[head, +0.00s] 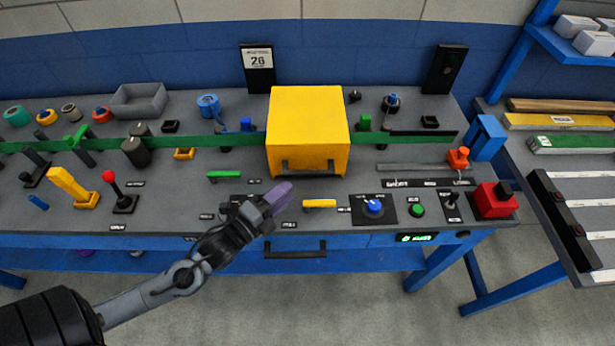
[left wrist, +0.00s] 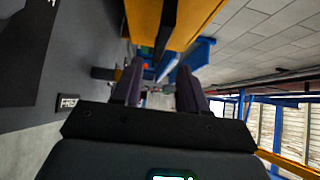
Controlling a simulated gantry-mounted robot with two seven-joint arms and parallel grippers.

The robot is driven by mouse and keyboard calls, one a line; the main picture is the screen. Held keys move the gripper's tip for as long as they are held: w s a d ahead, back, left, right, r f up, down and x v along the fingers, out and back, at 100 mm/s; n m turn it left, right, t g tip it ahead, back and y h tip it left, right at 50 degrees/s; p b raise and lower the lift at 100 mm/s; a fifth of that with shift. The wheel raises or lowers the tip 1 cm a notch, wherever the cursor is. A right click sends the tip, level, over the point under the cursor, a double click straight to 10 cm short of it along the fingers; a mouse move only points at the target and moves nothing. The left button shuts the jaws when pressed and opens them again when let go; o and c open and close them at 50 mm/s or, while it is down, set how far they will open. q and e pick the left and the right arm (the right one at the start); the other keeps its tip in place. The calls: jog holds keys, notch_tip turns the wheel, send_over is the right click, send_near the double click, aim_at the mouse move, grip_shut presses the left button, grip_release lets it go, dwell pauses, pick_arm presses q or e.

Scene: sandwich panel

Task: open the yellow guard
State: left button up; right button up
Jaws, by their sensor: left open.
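The yellow guard (head: 306,125) is a box-shaped cover at the middle of the bench, over the green strip. It looks closed, with a dark handle (head: 308,166) along its lower front edge. My left gripper (head: 282,193) is in front of the guard, a little below and left of the handle, and apart from it. In the left wrist view its two purple fingers (left wrist: 158,88) are spread with nothing between them. The guard's yellow side (left wrist: 190,22) shows at the top there, with a dark bar (left wrist: 166,25) beside it. My right gripper is not in view.
A yellow bar handle (head: 319,204), a blue knob (head: 374,206), a green button (head: 417,210) and a red box (head: 494,201) stand right of my gripper. A red-knobbed lever (head: 110,180) stands to the left. A drawer handle (head: 295,250) is on the bench front.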

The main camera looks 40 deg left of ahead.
aim_at(307, 176)
pick_arm(q)
jog(key=w, duration=0.6)
jog(key=w+b, duration=0.1)
jog(key=w, duration=0.2)
jog(key=shift+d, duration=0.25)
grip_shut()
